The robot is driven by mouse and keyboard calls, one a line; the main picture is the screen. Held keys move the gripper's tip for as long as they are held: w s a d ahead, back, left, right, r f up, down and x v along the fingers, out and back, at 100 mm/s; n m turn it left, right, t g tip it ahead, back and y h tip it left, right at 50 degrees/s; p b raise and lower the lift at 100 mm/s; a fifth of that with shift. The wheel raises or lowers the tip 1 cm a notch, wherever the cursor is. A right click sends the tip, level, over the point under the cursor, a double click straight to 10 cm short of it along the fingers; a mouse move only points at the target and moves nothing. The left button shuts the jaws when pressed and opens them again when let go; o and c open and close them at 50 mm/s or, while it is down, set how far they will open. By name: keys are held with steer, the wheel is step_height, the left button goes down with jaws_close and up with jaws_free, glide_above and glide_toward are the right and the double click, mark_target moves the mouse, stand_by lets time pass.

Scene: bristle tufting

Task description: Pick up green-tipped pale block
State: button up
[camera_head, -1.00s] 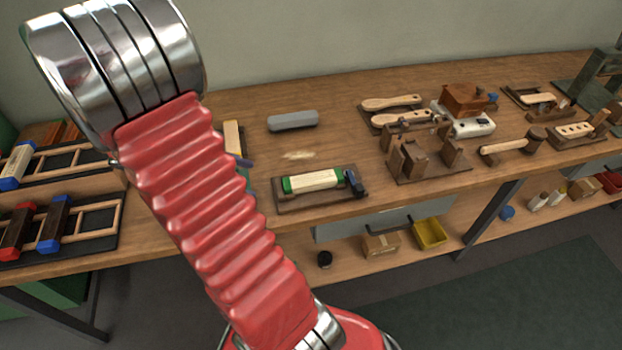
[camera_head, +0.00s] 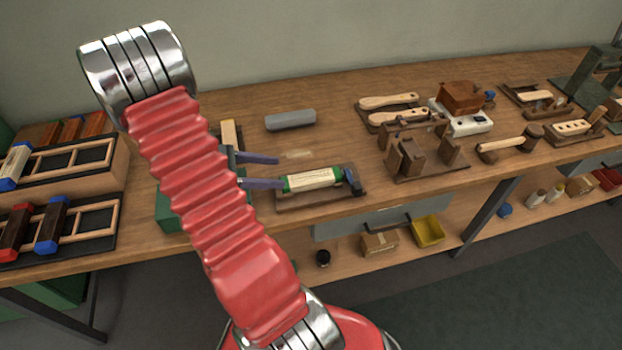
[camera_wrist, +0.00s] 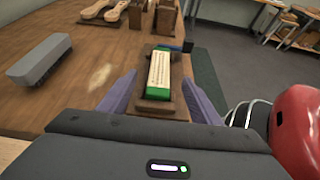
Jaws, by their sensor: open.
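The green-tipped pale block (camera_head: 312,179) lies on a dark wooden holder (camera_head: 318,199) near the bench's front edge. It has a green band at each end. In the wrist view the block (camera_wrist: 159,74) lies ahead, between the lines of my two purple fingers. My gripper (camera_head: 280,171) is open and empty, to the left of the block in the head view, with its fingers pointing toward it. The near fingertip comes close to the block's left green end; I cannot tell if they touch. My gripper also shows in the wrist view (camera_wrist: 162,92).
A dark blue clamp-like piece (camera_head: 351,181) stands at the holder's right end. A grey bar (camera_head: 290,119) lies behind. Wooden jigs (camera_head: 412,158) stand to the right. Racks with coloured-end blocks (camera_head: 62,225) are at the left.

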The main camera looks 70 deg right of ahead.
glide_toward(316, 176)
steer(key=shift+x, duration=2.3)
steer(key=shift+d, duration=0.15)
steer(key=shift+x, duration=2.55)
steer(key=shift+c, duration=0.2)
steer(key=c, duration=1.2)
